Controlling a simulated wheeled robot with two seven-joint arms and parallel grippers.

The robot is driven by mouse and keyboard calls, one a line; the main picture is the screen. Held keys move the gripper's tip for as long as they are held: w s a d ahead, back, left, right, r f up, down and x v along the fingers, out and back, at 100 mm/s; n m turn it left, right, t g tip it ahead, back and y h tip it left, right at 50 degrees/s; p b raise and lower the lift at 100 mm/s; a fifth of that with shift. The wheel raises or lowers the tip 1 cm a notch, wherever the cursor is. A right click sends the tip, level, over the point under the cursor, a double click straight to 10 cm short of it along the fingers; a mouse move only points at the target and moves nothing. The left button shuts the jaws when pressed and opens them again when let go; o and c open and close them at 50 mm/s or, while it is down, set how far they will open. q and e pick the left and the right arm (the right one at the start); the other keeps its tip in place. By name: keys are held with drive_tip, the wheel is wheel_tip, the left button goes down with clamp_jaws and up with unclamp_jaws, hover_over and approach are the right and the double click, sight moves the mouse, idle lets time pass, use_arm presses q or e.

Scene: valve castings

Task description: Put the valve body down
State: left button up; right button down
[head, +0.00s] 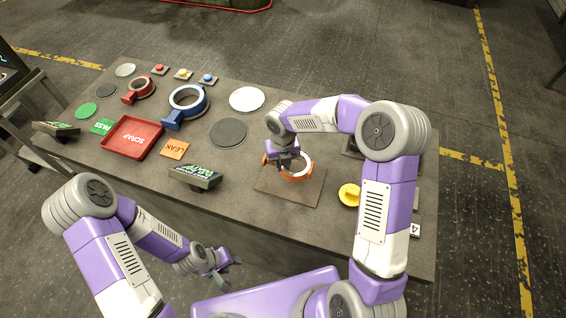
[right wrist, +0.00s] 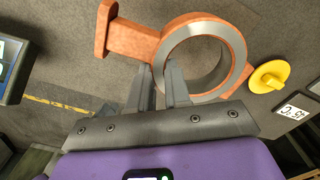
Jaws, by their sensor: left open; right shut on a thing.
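The valve body is an orange ring with a pale machined face and an arm ending in a flat flange. In the head view the valve body (head: 305,168) is over a brown square mat (head: 290,195) and partly hidden by my right gripper (head: 284,163). In the right wrist view the valve body (right wrist: 240,50) fills the top middle, its flange at upper left. My right gripper (right wrist: 162,78) is shut on the ring's wall. I cannot tell whether the ring touches the mat. My left gripper (head: 224,271) is open and empty, off the table's front edge.
A yellow knob-like part (head: 349,194) lies right of the mat. A small display (head: 195,177) stands to its left. Further left are an orange LEAK card (head: 175,149), a red SCRAP tray (head: 112,143), a dark disc (head: 228,132) and a blue ring part (head: 172,119).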

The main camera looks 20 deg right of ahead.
sight(283, 171)
drive_tip(key=shift+r, duration=0.2)
drive_tip(key=shift+f+b, duration=1.2)
drive_tip(key=shift+f, duration=1.3)
drive_tip(key=shift+f+b, duration=0.35)
drive_tip(key=shift+f, duration=0.45)
drive_tip(key=shift+f, duration=0.25)
drive_tip(key=c, duration=1)
unclamp_jaws()
drive_tip(key=shift+s+f, duration=0.1)
wheel_tip(283, 171, up, 8)
drive_tip(key=shift+f+p, duration=0.15)
drive_tip(key=shift+p, duration=0.6)
